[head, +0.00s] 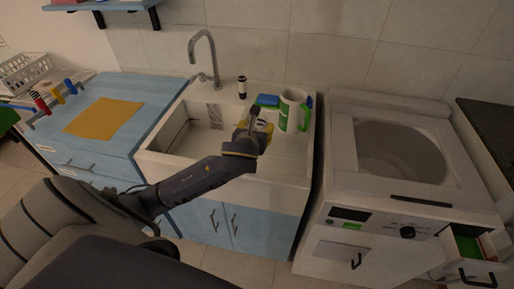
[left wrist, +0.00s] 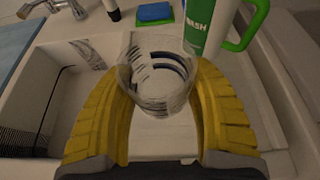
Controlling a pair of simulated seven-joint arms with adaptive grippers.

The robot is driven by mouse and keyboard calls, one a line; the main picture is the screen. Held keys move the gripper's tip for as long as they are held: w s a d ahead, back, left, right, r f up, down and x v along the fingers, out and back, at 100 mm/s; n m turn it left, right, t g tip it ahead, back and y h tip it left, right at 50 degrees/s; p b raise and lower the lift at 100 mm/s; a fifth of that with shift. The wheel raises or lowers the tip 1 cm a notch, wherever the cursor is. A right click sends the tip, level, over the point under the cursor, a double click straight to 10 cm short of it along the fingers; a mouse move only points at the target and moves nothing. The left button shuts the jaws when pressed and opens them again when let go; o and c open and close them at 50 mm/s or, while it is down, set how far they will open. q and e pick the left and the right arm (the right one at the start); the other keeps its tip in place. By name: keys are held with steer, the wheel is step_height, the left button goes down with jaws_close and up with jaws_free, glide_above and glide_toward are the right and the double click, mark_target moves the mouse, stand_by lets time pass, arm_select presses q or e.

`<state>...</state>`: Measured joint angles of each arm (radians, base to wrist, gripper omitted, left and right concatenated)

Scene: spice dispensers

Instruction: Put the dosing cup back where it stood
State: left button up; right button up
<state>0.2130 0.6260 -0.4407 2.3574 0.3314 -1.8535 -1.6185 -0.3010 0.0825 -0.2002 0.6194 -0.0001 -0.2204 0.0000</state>
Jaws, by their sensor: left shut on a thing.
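My left gripper (left wrist: 160,112) is shut on a clear dosing cup (left wrist: 158,75), with a yellow finger on each side of it. The cup has dark blue and black markings and is see-through. It is held above the white sink unit's right-hand ledge, in front of the detergent jug. In the head view my left gripper (head: 262,130) is over the sink's right side, and the cup cannot be made out there. The white and green jug (head: 291,110) stands just behind the gripper; it also shows in the left wrist view (left wrist: 209,28). My right gripper is not in view.
A blue sponge (left wrist: 155,12) on a green base lies behind the cup. A dark and white bottle (head: 242,87) stands by the faucet (head: 204,60). The open sink basin (head: 195,125) is left of the gripper. A washing machine (head: 390,160) stands at right.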

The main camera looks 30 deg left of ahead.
arm_select(q)
steer(key=shift+f, duration=4.45)
steer(key=shift+f, duration=0.15)
steer(key=o, duration=1.3)
steer(key=shift+o, duration=0.2)
